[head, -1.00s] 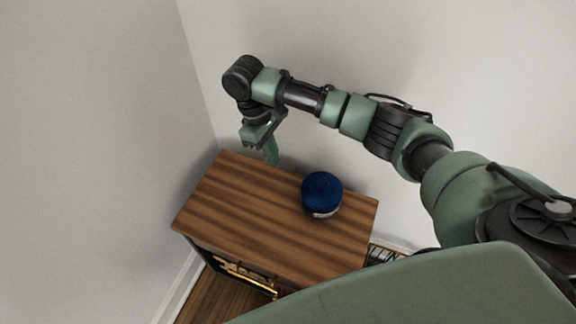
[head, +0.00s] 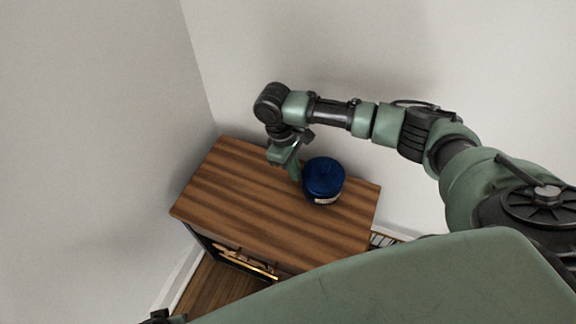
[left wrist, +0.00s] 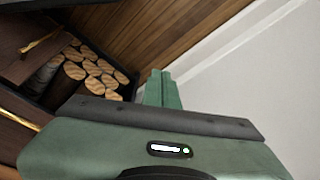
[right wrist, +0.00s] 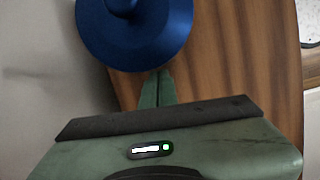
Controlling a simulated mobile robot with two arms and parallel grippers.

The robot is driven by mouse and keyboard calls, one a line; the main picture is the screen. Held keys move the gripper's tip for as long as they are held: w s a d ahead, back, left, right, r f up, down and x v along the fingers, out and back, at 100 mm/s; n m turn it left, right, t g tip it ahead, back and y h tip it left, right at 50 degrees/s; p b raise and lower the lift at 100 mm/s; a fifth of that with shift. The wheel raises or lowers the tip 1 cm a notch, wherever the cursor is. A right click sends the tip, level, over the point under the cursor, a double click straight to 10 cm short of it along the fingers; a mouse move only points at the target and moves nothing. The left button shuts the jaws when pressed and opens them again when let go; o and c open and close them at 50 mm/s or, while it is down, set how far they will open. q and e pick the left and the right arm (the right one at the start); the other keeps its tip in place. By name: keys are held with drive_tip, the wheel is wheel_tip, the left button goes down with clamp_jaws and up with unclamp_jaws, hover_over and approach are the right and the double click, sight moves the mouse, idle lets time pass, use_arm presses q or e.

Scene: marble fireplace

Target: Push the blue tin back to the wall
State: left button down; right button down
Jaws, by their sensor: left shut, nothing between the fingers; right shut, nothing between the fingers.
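The blue tin (head: 323,178), round with a knobbed lid and a pale label low on its side, stands upright on the wooden top (head: 240,197) of the fireplace. Its lid also shows in the right wrist view (right wrist: 135,30). My right gripper (head: 297,175) is shut and empty, pointing down just left of the tin; in the right wrist view its fingertips (right wrist: 158,77) are close to the tin's edge. I cannot tell whether they touch. My left gripper (left wrist: 162,75) is shut and empty, low near the floor, with cut logs (left wrist: 92,72) beside it.
The back wall (head: 350,70) rises behind the wooden top, and a side wall (head: 100,130) stands to the left. The left part of the top is clear. Wooden floor (left wrist: 160,35) and a white skirting board (left wrist: 215,45) lie below.

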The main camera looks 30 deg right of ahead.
idle(0.3)
